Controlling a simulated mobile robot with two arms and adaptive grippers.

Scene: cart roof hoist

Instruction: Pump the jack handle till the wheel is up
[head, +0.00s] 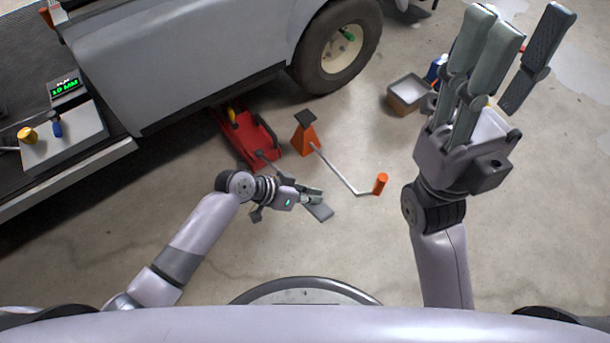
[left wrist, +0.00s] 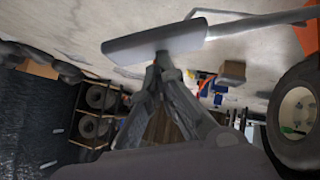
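The red jack (head: 250,138) lies low on the floor beside the vehicle. Its thin handle runs toward me and ends in a dark grey grip (head: 320,212), which also shows in the left wrist view (left wrist: 150,42). My left gripper (head: 307,195) is at this grip. In the left wrist view its fingers come together on the grip and appear shut on it; the fingertips are partly hidden. The wheel (head: 335,52) is to the right of the jack; whether it clears the floor I cannot tell. My right gripper (head: 525,28) is open, empty and raised at the right.
An orange stand (head: 305,132) with a bent crank and orange knob (head: 380,184) stands close to the jack. A grey-topped box (head: 408,94) sits farther right. A case with a green display (head: 65,88) is at left. Floor nearer me is clear.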

